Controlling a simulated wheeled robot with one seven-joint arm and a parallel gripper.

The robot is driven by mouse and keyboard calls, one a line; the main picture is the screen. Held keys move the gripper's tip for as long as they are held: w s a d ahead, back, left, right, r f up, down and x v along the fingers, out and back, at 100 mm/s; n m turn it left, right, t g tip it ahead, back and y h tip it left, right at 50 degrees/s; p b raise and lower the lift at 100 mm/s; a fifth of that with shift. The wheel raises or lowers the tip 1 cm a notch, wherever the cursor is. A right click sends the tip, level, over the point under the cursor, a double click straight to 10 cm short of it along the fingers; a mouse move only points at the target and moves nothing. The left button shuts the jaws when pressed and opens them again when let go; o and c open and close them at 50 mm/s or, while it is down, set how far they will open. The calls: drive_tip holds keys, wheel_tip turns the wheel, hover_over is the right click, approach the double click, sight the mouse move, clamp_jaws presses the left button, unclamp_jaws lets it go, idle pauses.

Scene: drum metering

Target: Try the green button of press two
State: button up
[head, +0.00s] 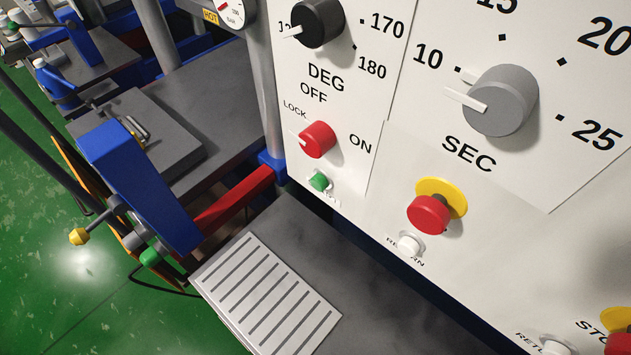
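A small green button (319,181) sits on a white control panel (385,200), below a red LOCK/OFF/ON knob (317,139). The white pointer on this knob points left, towards LOCK. The lettering below the green button is too small to read. No press number shows, so I cannot tell which press is press two. My gripper is not in view.
The panel also carries a black DEG knob (318,22), a grey SEC knob (500,100), a red mushroom button (430,213) and a white button (410,244). A slotted metal plate (266,296) lies below left. Blue press parts (137,182) stand left.

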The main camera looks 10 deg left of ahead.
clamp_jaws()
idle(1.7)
